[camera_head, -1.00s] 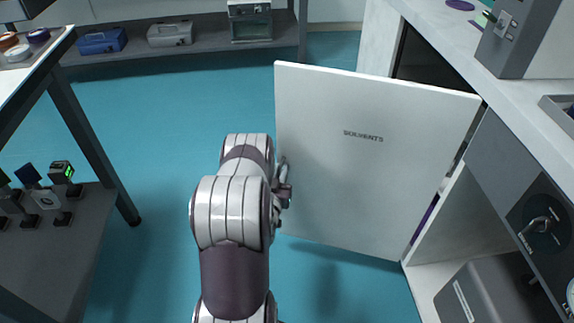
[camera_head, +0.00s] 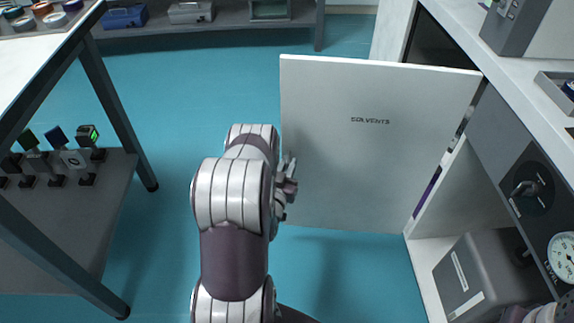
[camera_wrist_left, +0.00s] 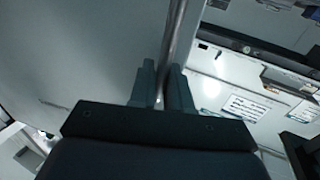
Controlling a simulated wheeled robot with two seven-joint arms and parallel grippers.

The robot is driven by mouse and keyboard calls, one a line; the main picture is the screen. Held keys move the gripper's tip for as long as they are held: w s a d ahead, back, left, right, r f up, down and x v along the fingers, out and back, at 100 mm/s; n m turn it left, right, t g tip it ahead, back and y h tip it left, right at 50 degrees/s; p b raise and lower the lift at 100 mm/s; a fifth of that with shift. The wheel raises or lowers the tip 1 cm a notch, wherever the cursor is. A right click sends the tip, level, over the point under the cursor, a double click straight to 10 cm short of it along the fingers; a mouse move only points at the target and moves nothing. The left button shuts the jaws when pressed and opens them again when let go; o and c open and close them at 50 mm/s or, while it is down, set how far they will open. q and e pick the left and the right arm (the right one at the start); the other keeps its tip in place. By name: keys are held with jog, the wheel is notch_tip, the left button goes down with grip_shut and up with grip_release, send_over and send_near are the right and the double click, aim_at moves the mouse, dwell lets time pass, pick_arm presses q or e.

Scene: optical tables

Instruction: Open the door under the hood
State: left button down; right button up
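The white door (camera_head: 375,165) marked SOLVENTS stands swung wide out from the cabinet under the counter. It is joined to the cabinet at its right side. My left gripper (camera_head: 289,186) is at the door's free left edge, partly hidden by my own arm. In the left wrist view the fingers (camera_wrist_left: 162,88) lie close on both sides of a long thin bar at the door's free side. I cannot tell whether this bar is a handle or the edge. My right gripper is not in view; only a piece of my right arm shows at the lower right corner.
A grey box (camera_head: 478,275) sits inside the open cabinet. A counter (camera_head: 465,40) runs above it, with a dial gauge (camera_head: 565,252) on the front. A table's lower shelf (camera_head: 75,235) with small devices stands left. Blue floor (camera_head: 190,110) is clear between.

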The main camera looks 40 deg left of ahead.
pick_arm(q)
jog(key=c, duration=1.3)
grip_release()
jog(key=shift+o, duration=0.2)
jog(key=p+v, duration=0.3)
jog(key=v, duration=0.9)
jog(key=shift+s, duration=0.4)
jog(key=shift+f, duration=0.1)
